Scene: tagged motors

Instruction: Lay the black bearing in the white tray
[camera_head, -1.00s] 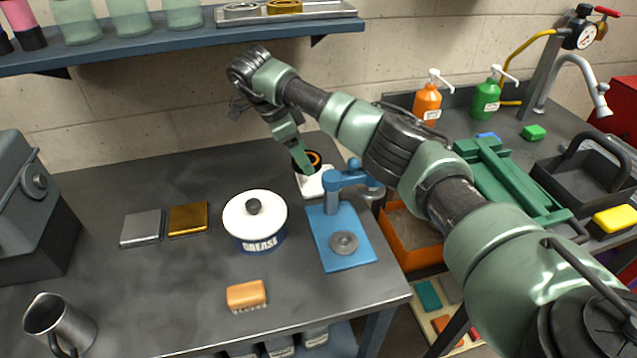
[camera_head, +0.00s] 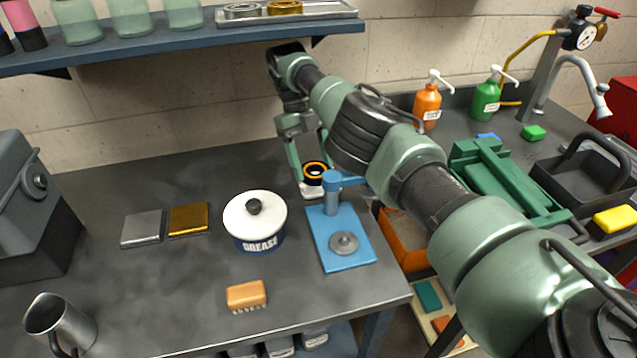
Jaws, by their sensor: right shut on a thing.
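The black bearing (camera_head: 315,172), a dark ring with an orange inner band, is between the fingers of my right gripper (camera_head: 312,170), behind the blue press. The gripper is shut on it. The white tray (camera_head: 311,191) lies on the bench just below the bearing, mostly hidden by the bearing, the fingers and the press. I cannot tell whether the bearing touches the tray. My left gripper is out of view.
The blue press (camera_head: 336,225) stands close in front of the tray. A white-lidded grease pot (camera_head: 254,222) is to its left, with a brush (camera_head: 247,296) nearer. A shelf (camera_head: 180,42) overhangs the back.

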